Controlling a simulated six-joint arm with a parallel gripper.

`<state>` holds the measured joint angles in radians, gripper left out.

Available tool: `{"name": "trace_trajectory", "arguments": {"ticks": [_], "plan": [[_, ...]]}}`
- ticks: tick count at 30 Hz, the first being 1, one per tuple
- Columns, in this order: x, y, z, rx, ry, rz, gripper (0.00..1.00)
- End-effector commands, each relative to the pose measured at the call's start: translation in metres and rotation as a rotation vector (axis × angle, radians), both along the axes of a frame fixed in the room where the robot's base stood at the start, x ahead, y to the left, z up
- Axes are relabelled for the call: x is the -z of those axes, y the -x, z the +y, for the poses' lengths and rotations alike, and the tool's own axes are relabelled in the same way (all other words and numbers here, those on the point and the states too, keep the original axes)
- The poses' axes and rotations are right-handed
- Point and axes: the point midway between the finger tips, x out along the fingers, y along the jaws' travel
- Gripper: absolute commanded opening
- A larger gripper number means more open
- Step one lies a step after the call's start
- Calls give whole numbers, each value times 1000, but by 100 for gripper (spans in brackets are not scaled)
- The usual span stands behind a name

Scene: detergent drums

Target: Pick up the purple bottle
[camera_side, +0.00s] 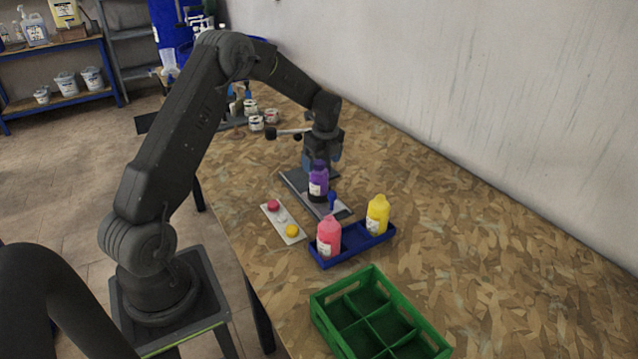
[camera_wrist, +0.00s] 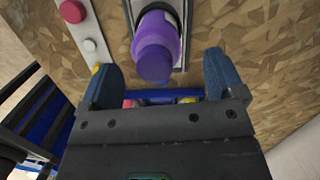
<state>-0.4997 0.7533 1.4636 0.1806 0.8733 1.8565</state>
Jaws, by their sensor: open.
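The purple bottle (camera_side: 318,183) stands upright on a grey plate (camera_side: 340,212) on the wooden table. In the wrist view the purple bottle (camera_wrist: 156,48) is seen from above, cap towards me, at the upper middle. My gripper (camera_side: 322,160) is behind and slightly above the bottle in the side view, partly hidden by it. In the wrist view my gripper's two blue fingers (camera_wrist: 163,80) are apart, with the bottle's cap just beyond the gap between them. The gripper holds nothing.
A blue tray (camera_side: 352,250) holds a pink bottle (camera_side: 329,236) and a yellow bottle (camera_side: 377,214). A green divided crate (camera_side: 322,312) stands nearer the camera. A pale strip with red and yellow buttons (camera_side: 283,222) lies left of the plate. The table's right side is clear up to the wall.

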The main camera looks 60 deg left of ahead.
Motion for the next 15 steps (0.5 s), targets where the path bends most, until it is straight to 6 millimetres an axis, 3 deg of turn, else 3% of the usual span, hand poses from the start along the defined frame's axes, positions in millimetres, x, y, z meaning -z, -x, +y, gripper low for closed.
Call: {"name": "trace_trajectory", "arguments": {"ticks": [7, 15], "plan": [[36, 6, 6, -2, 0, 4, 88], [42, 5, 8, -1, -2, 1, 88]]}}
